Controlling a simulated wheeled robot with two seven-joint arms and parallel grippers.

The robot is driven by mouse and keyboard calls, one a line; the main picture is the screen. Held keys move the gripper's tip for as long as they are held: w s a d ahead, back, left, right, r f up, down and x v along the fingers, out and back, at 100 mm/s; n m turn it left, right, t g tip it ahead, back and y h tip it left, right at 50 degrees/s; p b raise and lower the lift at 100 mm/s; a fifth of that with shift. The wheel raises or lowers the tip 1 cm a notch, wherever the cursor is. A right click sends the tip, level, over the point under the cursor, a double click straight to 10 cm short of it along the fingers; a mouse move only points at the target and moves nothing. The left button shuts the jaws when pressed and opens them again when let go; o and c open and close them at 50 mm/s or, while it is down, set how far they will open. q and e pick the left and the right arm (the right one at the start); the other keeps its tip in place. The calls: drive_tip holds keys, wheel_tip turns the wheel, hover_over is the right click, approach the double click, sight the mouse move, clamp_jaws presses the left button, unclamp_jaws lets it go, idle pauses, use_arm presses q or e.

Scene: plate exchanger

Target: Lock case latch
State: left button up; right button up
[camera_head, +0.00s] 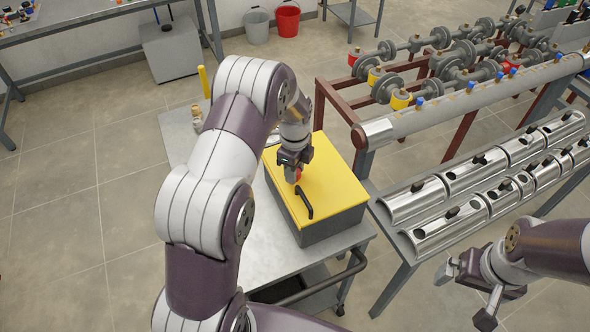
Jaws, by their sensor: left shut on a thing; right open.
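The case (333,187) has a yellow lid and a grey body and sits on a metal cart. Its lid looks closed, and a black handle (305,204) stands on the lid's near left part. My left gripper (294,178) is over the lid, pointing down, shut on a small red thing (297,174) at its fingertips. Whether this red thing is the latch, I cannot tell. My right gripper (467,292) is open and empty at the lower right, away from the case.
The cart (262,248) has a black push handle (335,279) at its near side. A rack with half-round metal covers (415,201) and a long pipe (450,103) stand to the right. A grey bucket (257,27) and a red bucket (288,20) stand at the back.

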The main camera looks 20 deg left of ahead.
use_arm(q)
drive_tip(key=shift+w+r+m, duration=0.1)
drive_tip(key=shift+m, duration=1)
drive_tip(key=shift+a, duration=0.1)
drive_tip(key=o, duration=1)
drive_tip(key=shift+o, duration=0.2)
wheel_tip(320, 180, up, 8)
drive_tip(key=shift+r+b, duration=0.2)
drive_tip(key=shift+b, duration=0.95)
wheel_tip(320, 180, up, 4)
drive_tip(key=shift+r+p, duration=0.1)
drive_tip(key=shift+p, duration=1.15)
